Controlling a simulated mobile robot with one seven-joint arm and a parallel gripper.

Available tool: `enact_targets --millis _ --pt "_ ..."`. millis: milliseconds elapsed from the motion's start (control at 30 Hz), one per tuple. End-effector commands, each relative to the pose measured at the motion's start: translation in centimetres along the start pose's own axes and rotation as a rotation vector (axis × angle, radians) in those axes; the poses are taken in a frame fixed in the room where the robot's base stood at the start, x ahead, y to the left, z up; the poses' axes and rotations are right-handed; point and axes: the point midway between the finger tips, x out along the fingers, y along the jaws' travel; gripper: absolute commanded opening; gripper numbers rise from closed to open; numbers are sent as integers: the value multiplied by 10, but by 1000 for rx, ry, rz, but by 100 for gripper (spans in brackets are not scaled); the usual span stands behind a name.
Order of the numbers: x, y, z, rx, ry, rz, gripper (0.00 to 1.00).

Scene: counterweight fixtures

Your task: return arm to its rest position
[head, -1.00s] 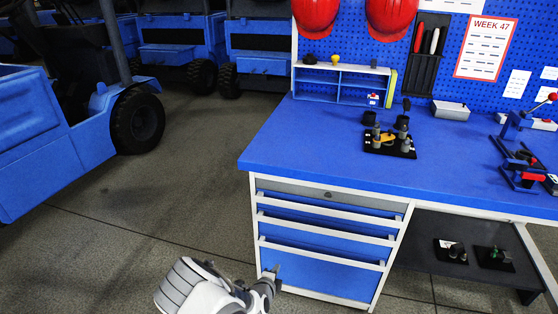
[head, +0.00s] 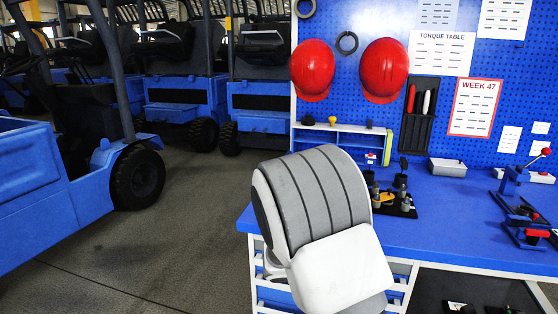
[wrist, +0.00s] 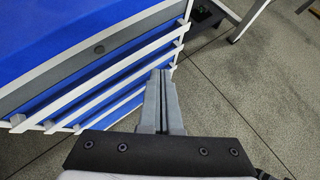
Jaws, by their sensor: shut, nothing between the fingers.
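My gripper (wrist: 161,88) shows in the wrist view with its two grey fingers together and nothing between them. It points toward the lower front of the blue drawer cabinet (wrist: 110,70), near the ends of its white drawer handles. I cannot tell whether it touches the cabinet. In the head view, a thick grey and white link of my arm stands in front of the cabinet and hides much of its front. My gripper is not visible in the head view.
The blue workbench (head: 460,205) holds a black fixture tray (head: 402,210), a small shelf (head: 345,143) and a grey box (head: 447,167). Red helmets (head: 384,70) hang on the pegboard. A blue forklift (head: 85,185) stands left. Open floor (head: 170,250) lies between forklift and bench.

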Motion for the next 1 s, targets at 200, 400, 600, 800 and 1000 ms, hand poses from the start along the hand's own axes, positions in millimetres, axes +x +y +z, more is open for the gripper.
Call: enact_targets --millis 200,400,600,800,1000 --pt "-38 -55 45 460 120 -94 0" --pt "-76 -103 68 852 228 -179 0" --pt "-119 -146 78 1225 339 -261 0" --pt "-163 -183 78 1572 458 -338 0" --pt "-206 -212 70 1885 581 -411 0"
